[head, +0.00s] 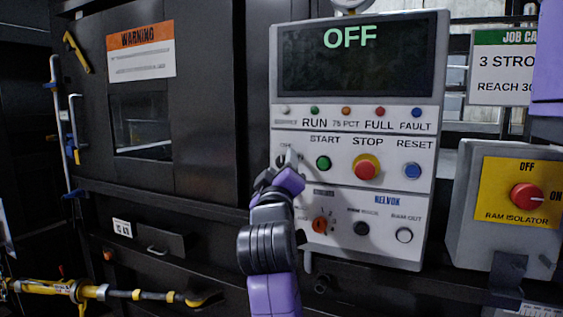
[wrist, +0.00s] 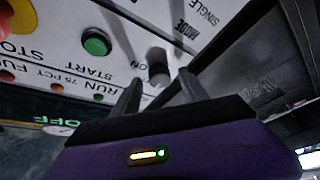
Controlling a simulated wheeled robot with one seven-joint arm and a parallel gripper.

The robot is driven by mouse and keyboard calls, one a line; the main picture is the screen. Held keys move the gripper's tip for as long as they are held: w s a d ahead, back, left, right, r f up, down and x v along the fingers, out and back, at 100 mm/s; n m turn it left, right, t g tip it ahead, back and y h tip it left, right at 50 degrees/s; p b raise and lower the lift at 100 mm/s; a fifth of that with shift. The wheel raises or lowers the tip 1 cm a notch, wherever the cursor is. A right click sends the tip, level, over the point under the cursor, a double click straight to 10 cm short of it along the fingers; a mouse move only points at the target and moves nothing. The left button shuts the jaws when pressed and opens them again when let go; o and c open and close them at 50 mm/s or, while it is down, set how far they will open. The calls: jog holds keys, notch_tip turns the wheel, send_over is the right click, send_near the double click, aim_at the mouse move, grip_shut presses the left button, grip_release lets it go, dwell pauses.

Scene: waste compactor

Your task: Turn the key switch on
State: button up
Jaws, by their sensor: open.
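The control panel (head: 345,185) faces me, and its screen reads OFF. The key switch shows in the wrist view as a dark, stubby knob (wrist: 158,69) on the white panel, beside an ON label. My gripper (head: 286,166) is at the panel's left side, just left of the green start button. It covers most of the key switch in the head view. In the wrist view my gripper (wrist: 159,77) is open, with one finger on each side of the knob. I cannot tell whether either finger touches it. The key's exact angle is unclear.
The green start button (head: 323,163), red stop button (head: 366,168) and blue reset button (head: 413,172) sit to the right. The ram isolator box (head: 508,210) stands farther right, and a black cabinet (head: 205,150) is left.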

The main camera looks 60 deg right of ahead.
jog(key=shift+w+d+r, duration=0.15)
jog(key=shift+w+d, duration=0.05)
jog(key=shift+d, duration=0.25)
grip_shut()
